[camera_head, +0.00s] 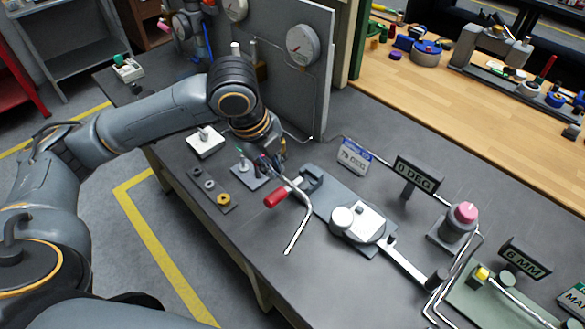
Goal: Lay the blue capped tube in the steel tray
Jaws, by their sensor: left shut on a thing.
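My left gripper (268,163) reaches down over the dark bench, just in front of the grey upright panel. I cannot tell whether this is the blue capped tube. I cannot pick out a steel tray with certainty in this view. My right gripper is not in view.
A red-handled lever (275,197) stands close to the gripper. A plate with rings (224,200), a white box (205,142), a white-topped fixture (362,222) and a pink knob (466,212) also occupy the dark bench (262,255). Its front middle is fairly clear.

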